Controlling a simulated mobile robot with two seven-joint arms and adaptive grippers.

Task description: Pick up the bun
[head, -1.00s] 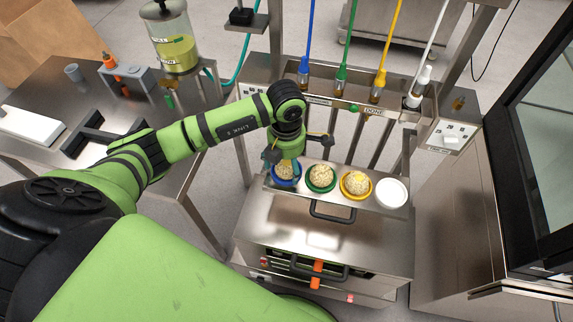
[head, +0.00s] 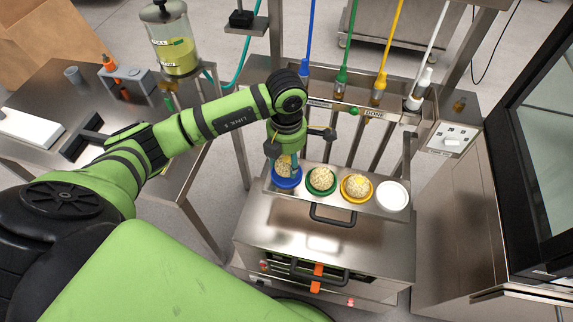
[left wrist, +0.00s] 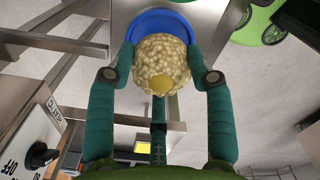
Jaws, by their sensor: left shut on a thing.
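The bun (head: 284,170) is a pale, bumpy, round piece with a yellow spot, at the blue dish (head: 287,183), leftmost in the row on the steel shelf. My left gripper (head: 285,165) points down at the blue dish. I cannot tell whether the bun is clear of the dish. My right gripper is not in view.
A green dish (head: 321,188) and a yellow dish (head: 356,196) hold similar buns, and a white dish (head: 393,195) stands at the right end. A liquid tank (head: 174,45) stands left. A dark-framed cabinet (head: 540,130) is right.

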